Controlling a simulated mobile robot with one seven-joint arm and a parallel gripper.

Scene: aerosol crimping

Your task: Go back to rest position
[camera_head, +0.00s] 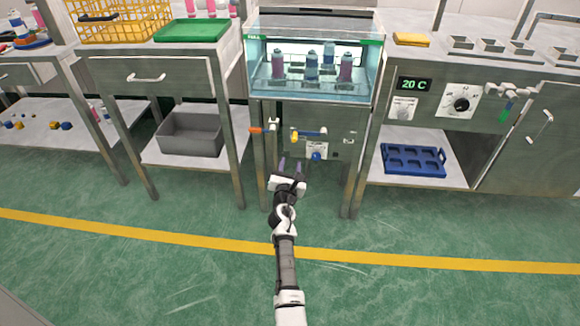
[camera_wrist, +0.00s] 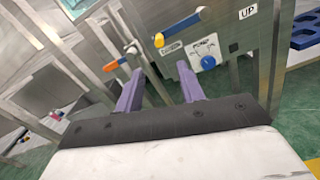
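My gripper (camera_head: 290,166) is at the end of my arm, which reaches forward over the green floor toward the front of the middle cabinet. In the wrist view its two purple fingers (camera_wrist: 160,88) are spread apart with nothing between them. Beyond them are an orange-handled valve (camera_wrist: 114,64), a yellow valve handle with a blue lever (camera_wrist: 178,28) and a blue pump knob (camera_wrist: 208,62). My gripper looks apart from the panel, though the exact gap cannot be told.
The middle cabinet holds a lit glass tank (camera_head: 312,72) with several bottles. A grey bin (camera_head: 190,134) is on a left lower shelf and a blue tray (camera_head: 413,160) on a right lower shelf. A green tray (camera_head: 192,30) is on the left table. The floor (camera_head: 150,285) is clear.

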